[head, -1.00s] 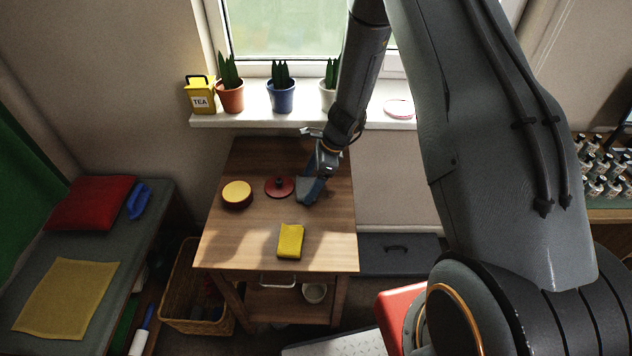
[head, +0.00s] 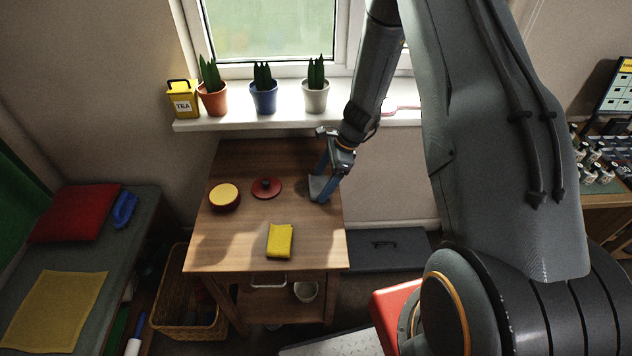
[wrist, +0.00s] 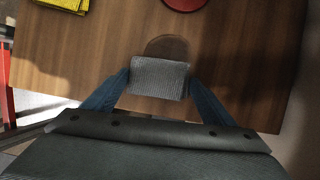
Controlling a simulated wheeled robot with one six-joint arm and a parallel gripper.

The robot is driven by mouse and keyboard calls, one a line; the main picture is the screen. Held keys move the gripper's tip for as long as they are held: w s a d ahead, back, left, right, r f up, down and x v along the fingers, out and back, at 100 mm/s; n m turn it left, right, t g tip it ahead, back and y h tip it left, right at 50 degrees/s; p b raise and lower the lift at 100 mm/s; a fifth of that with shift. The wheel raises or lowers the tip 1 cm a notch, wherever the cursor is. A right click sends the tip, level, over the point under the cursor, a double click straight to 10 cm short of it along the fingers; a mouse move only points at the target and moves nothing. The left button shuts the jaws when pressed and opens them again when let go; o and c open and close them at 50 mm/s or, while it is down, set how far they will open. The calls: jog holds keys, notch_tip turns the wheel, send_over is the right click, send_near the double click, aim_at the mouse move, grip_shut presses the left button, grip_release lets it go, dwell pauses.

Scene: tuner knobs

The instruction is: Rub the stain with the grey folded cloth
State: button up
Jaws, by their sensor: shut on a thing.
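The grey folded cloth (wrist: 159,78) is held between the two blue fingers of my gripper (wrist: 158,92). In the head view the cloth (head: 317,184) is low at the right side of the wooden table, and my gripper (head: 325,188) comes down on it from above. The stain (wrist: 167,46) is a faint brown rounded patch on the wood. Its far part shows just beyond the cloth in the wrist view; the rest is hidden under the cloth. I cannot tell whether the cloth touches the wood.
On the wooden table (head: 215,258) are a red lid (head: 266,188), a red pot with a yellow top (head: 224,197) and a yellow cloth or sponge (head: 280,240). The table's right edge is close to my gripper.

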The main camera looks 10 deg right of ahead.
jog(key=shift+s+d+f, duration=0.1)
jog(key=shift+d, duration=0.7)
jog(key=shift+r+p, duration=2.6)
jog(key=shift+r, duration=1.35)
jog(key=shift+a, duration=0.1)
